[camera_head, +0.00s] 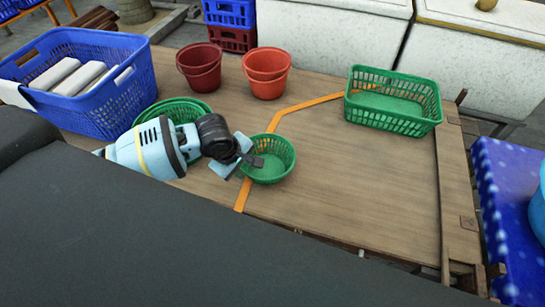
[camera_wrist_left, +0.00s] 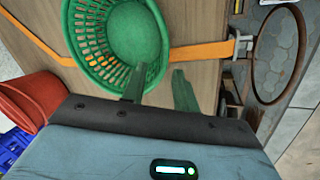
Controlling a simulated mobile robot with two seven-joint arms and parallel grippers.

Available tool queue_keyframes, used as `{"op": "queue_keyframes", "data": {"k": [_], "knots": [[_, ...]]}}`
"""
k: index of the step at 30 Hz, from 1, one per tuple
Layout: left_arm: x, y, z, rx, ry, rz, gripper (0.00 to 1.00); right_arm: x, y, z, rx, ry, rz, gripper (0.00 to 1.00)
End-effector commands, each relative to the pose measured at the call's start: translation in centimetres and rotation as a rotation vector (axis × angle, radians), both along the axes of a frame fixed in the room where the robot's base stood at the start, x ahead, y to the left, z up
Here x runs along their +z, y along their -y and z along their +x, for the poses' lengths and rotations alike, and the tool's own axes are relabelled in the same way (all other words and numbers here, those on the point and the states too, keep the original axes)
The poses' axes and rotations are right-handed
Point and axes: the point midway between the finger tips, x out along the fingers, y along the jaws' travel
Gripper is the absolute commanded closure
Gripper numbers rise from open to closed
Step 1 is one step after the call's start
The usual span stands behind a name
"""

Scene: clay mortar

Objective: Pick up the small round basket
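The small round green basket (camera_head: 277,172) stands upright on the wooden table near its front edge, in the middle of the head view. It looks empty. My left gripper (camera_head: 241,161) is at the basket's left side. In the left wrist view the basket (camera_wrist_left: 112,40) fills the upper left. My left gripper (camera_wrist_left: 160,90) is open there, with one finger over the inside of the basket and the other outside its rim. I cannot tell whether the fingers touch the wall. My right gripper is not in view.
A larger round green basket (camera_head: 160,109) stands behind my left arm. A blue crate (camera_head: 102,106) is at the left, two red buckets (camera_head: 200,67) (camera_head: 266,73) at the back, a rectangular green basket (camera_head: 421,124) at the right. An orange strip (camera_head: 306,104) crosses the table (camera_head: 356,185). The table's front right is clear.

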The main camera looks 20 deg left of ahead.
Motion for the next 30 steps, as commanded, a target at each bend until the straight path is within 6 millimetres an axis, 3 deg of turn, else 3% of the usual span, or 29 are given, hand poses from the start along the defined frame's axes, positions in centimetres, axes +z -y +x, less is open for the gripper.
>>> {"op": "queue_keyframes", "data": {"k": [9, 17, 25, 30], "knots": [[-2.1, 0.3, 0.6, -0.001, -0.004, 0.0, 0.7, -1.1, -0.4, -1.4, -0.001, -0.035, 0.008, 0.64], [-2.9, 0.5, 1.0, -0.001, 0.0, 0.0, 0.7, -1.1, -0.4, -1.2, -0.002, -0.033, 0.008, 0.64], [-6.3, 1.3, 2.2, 0.0, -0.004, 0.0, 0.7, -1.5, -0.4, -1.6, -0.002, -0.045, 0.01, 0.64], [-7.3, 1.5, 2.6, -0.001, -0.001, 0.0, 0.7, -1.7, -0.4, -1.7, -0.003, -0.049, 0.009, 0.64]]}}
